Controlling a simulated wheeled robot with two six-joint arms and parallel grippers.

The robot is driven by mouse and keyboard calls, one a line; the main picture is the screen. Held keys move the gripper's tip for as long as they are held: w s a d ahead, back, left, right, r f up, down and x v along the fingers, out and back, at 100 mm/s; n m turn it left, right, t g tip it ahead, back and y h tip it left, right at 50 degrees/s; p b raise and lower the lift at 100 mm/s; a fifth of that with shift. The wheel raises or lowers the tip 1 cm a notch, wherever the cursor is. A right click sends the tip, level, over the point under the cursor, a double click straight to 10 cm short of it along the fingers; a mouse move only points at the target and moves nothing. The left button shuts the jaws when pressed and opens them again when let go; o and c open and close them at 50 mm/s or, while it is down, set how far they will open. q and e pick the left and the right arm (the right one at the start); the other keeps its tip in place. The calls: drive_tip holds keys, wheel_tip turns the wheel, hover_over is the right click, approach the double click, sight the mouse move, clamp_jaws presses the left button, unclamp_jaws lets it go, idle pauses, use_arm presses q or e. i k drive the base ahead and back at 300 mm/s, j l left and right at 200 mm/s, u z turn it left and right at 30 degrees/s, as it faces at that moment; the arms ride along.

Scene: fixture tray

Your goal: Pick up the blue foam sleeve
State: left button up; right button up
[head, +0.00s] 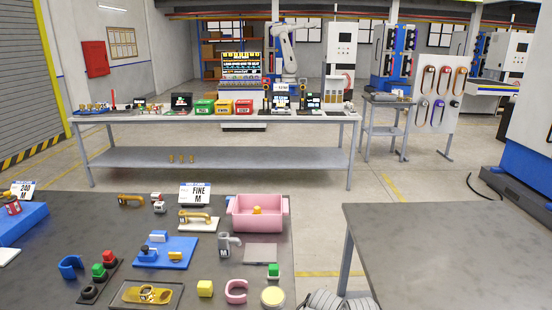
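A blue C-shaped piece (70,266), which looks like the blue foam sleeve, rests on the dark table (105,212) at the lower left. It sits left of a dark strip (102,280) holding a red block, a green block and black rings. Its opening faces up and to the right. A similar pink C-shaped piece (236,291) lies near the front edge. Neither of my grippers can be made out in the head view, and nothing holds the blue piece.
A blue fixture plate (165,253) and a pink bin (258,222) stand further right. A bare grey table (450,250) stands at right.

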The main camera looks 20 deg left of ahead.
sight(71, 267)
drive_tip(key=k+j, duration=0.1)
drive_tip(key=j, duration=0.35)
drive_tip(key=k+j, duration=0.1)
drive_tip(key=j, duration=0.3)
drive_tip(key=k+j, duration=0.1)
drive_tip(key=j, duration=0.35)
drive_tip(key=k+j, duration=0.1)
drive_tip(key=j, duration=0.3)
drive_tip(key=k+j, duration=0.1)
drive_tip(key=j, duration=0.35)
drive_tip(key=k+j, duration=0.1)
drive_tip(key=j, duration=0.3)
